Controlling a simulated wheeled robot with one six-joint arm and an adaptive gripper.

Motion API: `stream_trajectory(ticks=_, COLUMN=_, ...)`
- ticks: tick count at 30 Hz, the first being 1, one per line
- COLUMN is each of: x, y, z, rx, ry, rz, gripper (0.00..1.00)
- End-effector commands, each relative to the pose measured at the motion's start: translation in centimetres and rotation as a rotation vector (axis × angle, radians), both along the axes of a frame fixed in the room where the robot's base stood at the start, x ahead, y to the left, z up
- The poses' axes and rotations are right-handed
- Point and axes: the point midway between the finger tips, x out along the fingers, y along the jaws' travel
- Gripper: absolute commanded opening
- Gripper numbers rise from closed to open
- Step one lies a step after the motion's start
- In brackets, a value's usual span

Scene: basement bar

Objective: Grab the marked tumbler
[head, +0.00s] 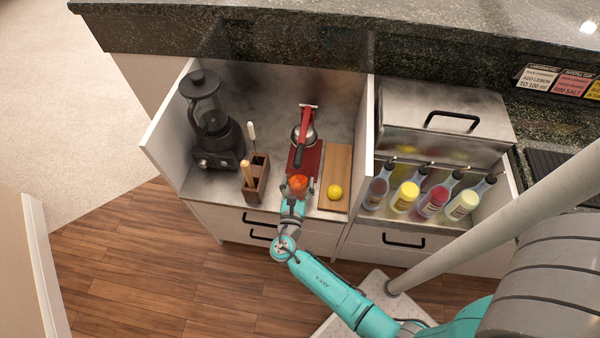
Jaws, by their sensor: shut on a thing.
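An orange-red tumbler (298,183) shows in the head view, at the front edge of the red mat (312,158). It is small in the picture, and I cannot make out a clear mark on it. My gripper (295,196) reaches up to it from the front and is shut on it. The fingers are small and partly hidden, so their exact hold does not show. I cannot tell whether the tumbler touches the mat or is raised.
A red-handled press (304,132) stands just behind. A cutting board (338,164) with a lemon (334,191) lies right. A wooden holder (256,180) and blender (211,125) stand left. Several bottles (404,197) stand in the right bay before a metal box (440,120).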

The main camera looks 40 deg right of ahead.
Motion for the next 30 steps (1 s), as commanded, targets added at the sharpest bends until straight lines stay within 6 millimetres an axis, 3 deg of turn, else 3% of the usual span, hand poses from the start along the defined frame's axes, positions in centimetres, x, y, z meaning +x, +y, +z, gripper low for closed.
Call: stream_trajectory(ticks=30, x=-7.2, y=9.4, z=0.0, rx=0.000, ry=-0.001, rz=0.004, gripper=0.22)
